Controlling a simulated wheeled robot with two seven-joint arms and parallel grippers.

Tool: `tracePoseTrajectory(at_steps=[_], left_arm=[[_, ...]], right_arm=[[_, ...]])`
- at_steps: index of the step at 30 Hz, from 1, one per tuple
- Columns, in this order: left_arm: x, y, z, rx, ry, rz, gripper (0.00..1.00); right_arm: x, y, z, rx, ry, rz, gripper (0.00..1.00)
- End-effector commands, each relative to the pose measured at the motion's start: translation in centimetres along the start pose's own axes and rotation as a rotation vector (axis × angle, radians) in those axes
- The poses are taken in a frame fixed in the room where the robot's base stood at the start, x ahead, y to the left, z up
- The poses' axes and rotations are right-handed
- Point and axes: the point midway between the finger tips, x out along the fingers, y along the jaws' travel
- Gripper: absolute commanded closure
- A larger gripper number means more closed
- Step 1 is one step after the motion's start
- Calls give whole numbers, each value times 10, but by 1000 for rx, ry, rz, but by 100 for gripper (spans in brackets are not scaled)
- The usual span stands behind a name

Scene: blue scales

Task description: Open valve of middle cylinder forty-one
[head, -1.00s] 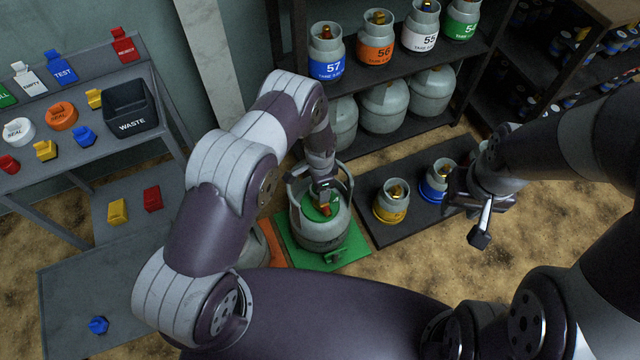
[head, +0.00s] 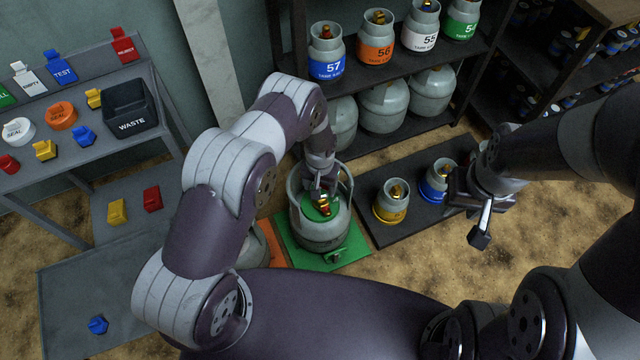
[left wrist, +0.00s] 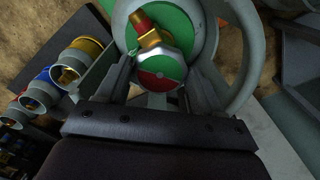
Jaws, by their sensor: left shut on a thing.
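The grey cylinder (head: 318,233) with a green top disc stands upright on a green scale (head: 335,261). Its number is not visible to me. On top is a brass valve with a red outlet and a round red-and-green knob, clearest in the left wrist view (left wrist: 161,72). My left gripper (head: 323,194) reaches down inside the cylinder's collar. Its fingers sit on either side of the valve knob and are shut on it. My right gripper (head: 479,220) hangs to the right, near the small yellow and blue cylinders; its jaw opening is not clear.
A small yellow-banded cylinder (head: 391,203) and a blue-banded one (head: 437,181) stand on a dark mat (head: 378,234). A shelf holds numbered cylinders. A grey table (head: 170,150) at left carries tags, caps and a waste bin (head: 130,108). Another cylinder on an orange scale is partly hidden.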

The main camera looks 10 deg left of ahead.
Motion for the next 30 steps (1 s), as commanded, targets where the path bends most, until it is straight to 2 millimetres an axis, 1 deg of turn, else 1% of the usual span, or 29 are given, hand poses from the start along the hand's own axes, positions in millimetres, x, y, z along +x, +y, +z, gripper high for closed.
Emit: tracePoseTrajectory(at_steps=[18,24,30], left_arm=[[0,0,0,-565,0,0,64],[0,0,0,-706,0,0,64],[0,0,0,-802,0,0,64]], right_arm=[[1,0,0,0,0,0,62],[1,0,0,0,0,0,62],[1,0,0,0,0,0,62]])
